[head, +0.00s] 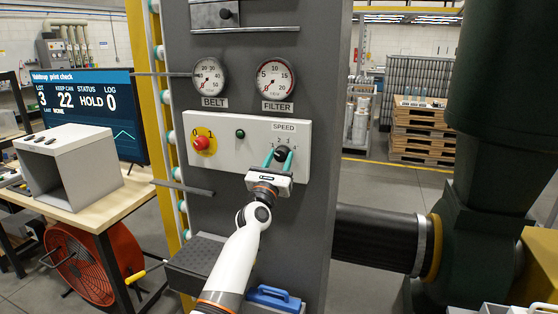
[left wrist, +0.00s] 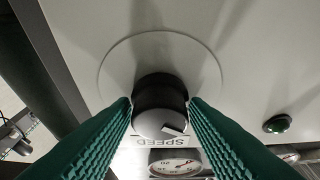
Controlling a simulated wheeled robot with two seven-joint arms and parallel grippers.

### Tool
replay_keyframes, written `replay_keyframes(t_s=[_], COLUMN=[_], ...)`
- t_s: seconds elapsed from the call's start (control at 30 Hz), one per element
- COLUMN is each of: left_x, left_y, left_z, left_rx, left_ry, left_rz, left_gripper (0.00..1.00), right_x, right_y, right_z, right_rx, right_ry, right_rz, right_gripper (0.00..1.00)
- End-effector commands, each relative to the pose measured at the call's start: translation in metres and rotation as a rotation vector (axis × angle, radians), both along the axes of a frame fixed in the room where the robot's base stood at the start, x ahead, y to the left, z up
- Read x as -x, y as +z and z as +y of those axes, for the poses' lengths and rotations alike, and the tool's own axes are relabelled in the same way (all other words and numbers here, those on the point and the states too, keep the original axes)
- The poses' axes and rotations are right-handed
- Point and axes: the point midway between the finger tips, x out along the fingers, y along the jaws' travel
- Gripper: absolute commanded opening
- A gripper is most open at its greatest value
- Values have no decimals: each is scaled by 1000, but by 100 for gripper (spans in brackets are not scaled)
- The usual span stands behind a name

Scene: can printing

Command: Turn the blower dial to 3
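The blower dial (head: 282,154) is a round black knob under the word SPEED on the white control panel (head: 227,138). Small numbers are arranged around it. My left gripper (head: 279,159) is in front of the panel with its green fingers on either side of the dial. In the left wrist view the dial (left wrist: 160,106) fills the space between the fingertips, which appear to touch it on both sides. A pale mark shows on the knob's front face. I cannot tell which number it points to. My right gripper is not in view.
On the same panel are a red knob on yellow (head: 202,143) and a green button (head: 240,134). The BELT gauge (head: 209,76) and FILTER gauge (head: 275,78) sit above. A blue-handled item (head: 272,297) lies below. A screen (head: 88,104) stands at left.

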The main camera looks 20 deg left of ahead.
Motion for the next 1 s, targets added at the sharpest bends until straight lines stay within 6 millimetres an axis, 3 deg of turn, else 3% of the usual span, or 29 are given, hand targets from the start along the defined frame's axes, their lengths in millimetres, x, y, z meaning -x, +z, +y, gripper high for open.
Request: replay_keyframes(t_s=[0.03, 0.1, 0.13, 0.57, 1.0], left_x=[0, 0, 0, 0, 0], left_y=[0, 0, 0, -3, -2], left_z=[1, 1, 1, 1, 4], left_rx=[0, 0, 0, -109, -491], left_ry=[1, 1, 1, 1, 2], left_rz=[-1, -1, -1, -7, -21], left_gripper=[31, 20, 19, 18, 18], right_x=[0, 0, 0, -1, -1], right_y=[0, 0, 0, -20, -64], right_z=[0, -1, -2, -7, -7], right_rx=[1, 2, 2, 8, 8], right_ry=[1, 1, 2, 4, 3], right_rz=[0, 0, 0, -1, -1], right_gripper=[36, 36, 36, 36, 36])
